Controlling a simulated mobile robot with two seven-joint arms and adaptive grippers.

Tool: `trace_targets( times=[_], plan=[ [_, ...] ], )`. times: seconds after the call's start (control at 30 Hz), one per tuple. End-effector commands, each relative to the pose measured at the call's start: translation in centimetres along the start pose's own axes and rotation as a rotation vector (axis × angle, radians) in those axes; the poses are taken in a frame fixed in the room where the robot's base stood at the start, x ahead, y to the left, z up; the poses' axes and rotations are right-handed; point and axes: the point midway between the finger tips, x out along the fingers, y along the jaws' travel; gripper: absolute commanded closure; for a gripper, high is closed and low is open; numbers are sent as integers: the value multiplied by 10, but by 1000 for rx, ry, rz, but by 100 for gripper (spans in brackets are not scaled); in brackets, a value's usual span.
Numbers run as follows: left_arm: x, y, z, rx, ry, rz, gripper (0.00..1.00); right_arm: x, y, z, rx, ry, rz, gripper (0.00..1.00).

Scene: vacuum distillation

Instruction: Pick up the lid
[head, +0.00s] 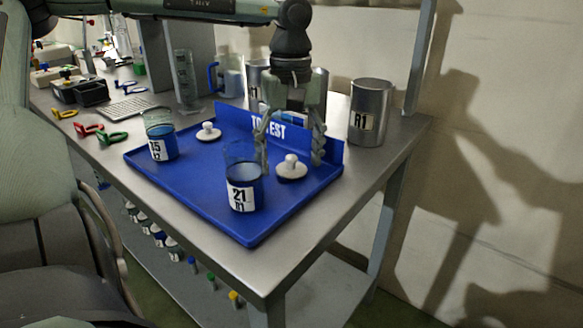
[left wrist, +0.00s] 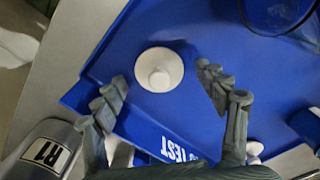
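A white round lid with a knob (head: 291,168) lies on the right part of the blue tray (head: 190,190). A second white lid (head: 208,132) lies farther back on the tray. My left gripper (head: 291,160) is open above the tray, its fingers pointing down around the nearer lid. In the left wrist view, that lid (left wrist: 158,70) shows just ahead of the fingertips (left wrist: 165,85), roughly between them, with nothing held. Whether the fingers touch it is not clear. My right gripper does not show.
The raised blue "TO TEST" panel (head: 325,147) stands at the tray's back edge. Metal can R1 (head: 370,112) is behind on the right.

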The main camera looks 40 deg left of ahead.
Motion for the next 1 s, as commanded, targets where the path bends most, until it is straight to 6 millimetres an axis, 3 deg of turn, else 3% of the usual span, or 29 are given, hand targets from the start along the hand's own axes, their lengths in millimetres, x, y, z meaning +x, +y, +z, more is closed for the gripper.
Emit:
trace_targets(
  times=[0.03, 0.37, 0.73, 1.0],
  plan=[
    [0, 0, 0, 0, 0, 0, 32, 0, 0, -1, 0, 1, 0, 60],
    [-1, 0, 0, 0, 0, 0, 71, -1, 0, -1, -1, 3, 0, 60],
    [-7, 1, -1, 0, 2, 2, 72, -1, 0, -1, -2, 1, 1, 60],
    [-46, 0, -5, -3, 3, 3, 72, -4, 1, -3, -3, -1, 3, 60]
  ],
)
